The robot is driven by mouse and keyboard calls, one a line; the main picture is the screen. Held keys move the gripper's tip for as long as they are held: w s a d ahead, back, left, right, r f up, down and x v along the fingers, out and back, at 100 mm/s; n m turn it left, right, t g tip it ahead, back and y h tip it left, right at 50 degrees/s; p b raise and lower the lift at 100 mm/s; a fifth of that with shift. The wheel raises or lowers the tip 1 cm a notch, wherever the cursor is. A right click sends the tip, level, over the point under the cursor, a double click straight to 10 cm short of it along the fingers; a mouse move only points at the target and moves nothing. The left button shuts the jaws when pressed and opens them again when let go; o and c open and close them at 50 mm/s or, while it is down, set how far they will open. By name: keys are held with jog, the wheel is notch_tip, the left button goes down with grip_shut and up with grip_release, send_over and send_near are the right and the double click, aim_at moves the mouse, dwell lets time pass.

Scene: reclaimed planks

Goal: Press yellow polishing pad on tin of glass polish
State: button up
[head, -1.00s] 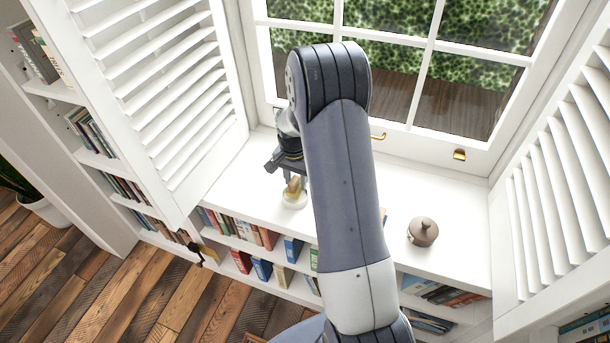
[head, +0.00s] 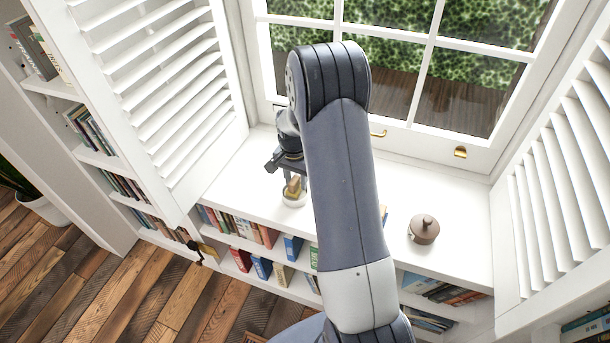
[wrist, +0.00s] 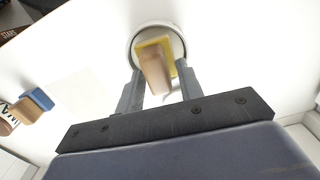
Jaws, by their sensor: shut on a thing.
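The yellow polishing pad (wrist: 172,46) has a tan, block-like handle (wrist: 153,70). My gripper (wrist: 159,82) has one finger on either side of the handle and is shut on it. The tin of glass polish (wrist: 135,40) is round and pale, with a grey rim, and it lies directly behind the pad in the wrist view. The pad sits within the rim's outline; whether it touches the polish I cannot tell. In the head view, my gripper (head: 287,166) is above the tin (head: 294,203), with the pad (head: 292,187) between them.
The white sill (head: 240,185) is clear around the tin. A brown lidded pot (head: 423,230) stands to the right, beyond my arm. In the wrist view, a blue and tan block (wrist: 36,102) lies to the left. A louvred shutter (head: 165,95) stands left of my gripper.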

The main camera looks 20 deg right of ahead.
jog(key=shift+f, duration=0.35)
jog(key=shift+r, duration=0.1)
dwell(0.7)
jog(key=shift+r+p, duration=2.05)
jog(key=shift+r, duration=1.4)
